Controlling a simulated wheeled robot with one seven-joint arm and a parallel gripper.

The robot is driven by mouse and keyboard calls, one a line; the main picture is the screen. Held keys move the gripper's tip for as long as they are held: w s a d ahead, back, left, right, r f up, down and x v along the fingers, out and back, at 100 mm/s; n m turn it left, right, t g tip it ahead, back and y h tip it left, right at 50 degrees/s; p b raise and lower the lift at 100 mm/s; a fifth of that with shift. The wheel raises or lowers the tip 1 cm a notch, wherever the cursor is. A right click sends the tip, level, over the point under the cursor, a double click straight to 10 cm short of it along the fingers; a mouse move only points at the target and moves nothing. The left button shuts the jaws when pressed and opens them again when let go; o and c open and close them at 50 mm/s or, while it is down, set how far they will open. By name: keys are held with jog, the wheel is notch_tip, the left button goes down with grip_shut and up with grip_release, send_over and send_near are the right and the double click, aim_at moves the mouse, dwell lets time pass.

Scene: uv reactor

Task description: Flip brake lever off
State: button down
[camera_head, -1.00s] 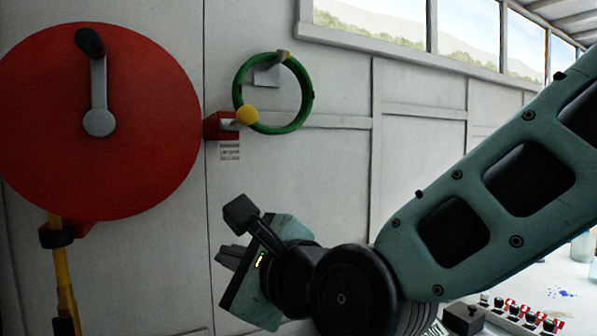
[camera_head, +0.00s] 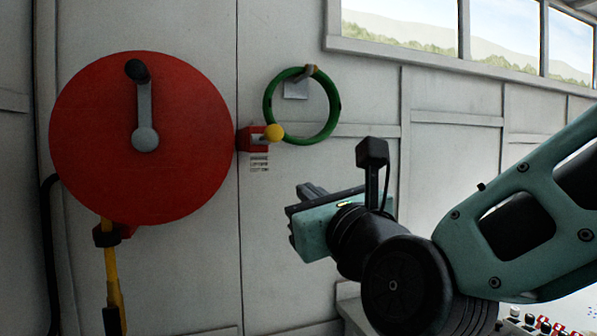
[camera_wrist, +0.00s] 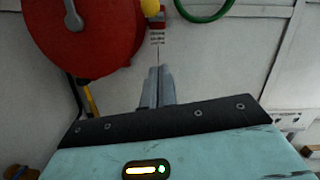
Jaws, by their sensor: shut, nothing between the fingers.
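A small lever with a yellow ball knob (camera_head: 274,132) sticks out of a red box (camera_head: 250,139) on the wall, at the right edge of a big red disc (camera_head: 190,130). A printed label is below the box. The knob also shows at the top of the wrist view (camera_wrist: 151,8). My gripper (camera_head: 308,192) is below and right of the knob in the head view, apart from it. Its fingers are together and empty; in the wrist view their tips (camera_wrist: 158,70) appear below the label.
The disc carries a grey crank with a black handle (camera_head: 138,71). A green hose ring (camera_head: 334,108) hangs right of the knob. A yellow-and-black bar (camera_head: 112,275) hangs below the disc. Bare wall surrounds my gripper; a panel with red switches (camera_head: 545,322) is at lower right.

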jog(key=w+a+r+p, duration=0.3)
jog(key=w+r+p, duration=0.2)
jog(key=w+p, duration=0.2)
jog(key=shift+p+x, duration=0.35)
jog(key=shift+x, duration=0.55)
jog(key=shift+s+a+r, duration=0.1)
jog(key=shift+r, duration=0.1)
